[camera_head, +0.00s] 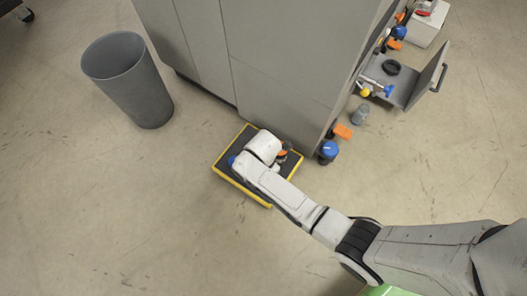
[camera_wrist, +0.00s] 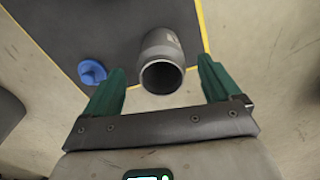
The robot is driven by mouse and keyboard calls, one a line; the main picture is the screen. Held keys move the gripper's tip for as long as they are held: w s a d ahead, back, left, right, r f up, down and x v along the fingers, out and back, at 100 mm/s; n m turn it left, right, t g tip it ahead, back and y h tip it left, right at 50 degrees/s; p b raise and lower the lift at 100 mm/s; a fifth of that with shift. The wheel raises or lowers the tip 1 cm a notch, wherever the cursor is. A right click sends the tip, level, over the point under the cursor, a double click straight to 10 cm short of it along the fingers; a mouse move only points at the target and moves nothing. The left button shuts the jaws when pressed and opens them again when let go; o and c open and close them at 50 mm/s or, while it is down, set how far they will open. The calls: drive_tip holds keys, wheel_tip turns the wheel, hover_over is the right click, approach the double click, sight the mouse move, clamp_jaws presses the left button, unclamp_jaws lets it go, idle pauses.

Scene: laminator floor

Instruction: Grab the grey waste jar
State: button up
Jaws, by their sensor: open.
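The grey jar (camera_wrist: 163,50) is on the dark mat (camera_wrist: 70,25), its round dark mouth facing my wrist. I cannot tell whether it stands or lies on its side. My gripper (camera_wrist: 161,66) is open, with one green finger on each side of the jar and a visible gap on both sides. A blue cap (camera_wrist: 91,72) lies on the mat to the left of the jar. In the head view my arm reaches down over the yellow-edged mat (camera_head: 223,167) and largely hides the gripper and jar.
A tall grey cabinet (camera_head: 275,75) stands right behind the mat. A grey bin (camera_head: 135,85) stands at the left. A blue-lidded container (camera_head: 328,151), an orange item (camera_head: 342,131) and a small grey container (camera_head: 361,113) are near the cabinet's right side. Open floor lies left and in front.

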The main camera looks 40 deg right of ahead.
wheel_tip(320, 180, down, 3)
drive_tip(key=shift+s+f+b, duration=0.1)
drive_tip(key=shift+f+b, duration=0.1)
drive_tip(key=shift+b, duration=0.75)
drive_tip(key=shift+a, duration=0.1)
drive_tip(key=shift+c, duration=0.2)
drive_tip(key=c, duration=1.1)
drive_tip(key=shift+r, duration=0.15)
drive_tip(key=shift+c, duration=0.2)
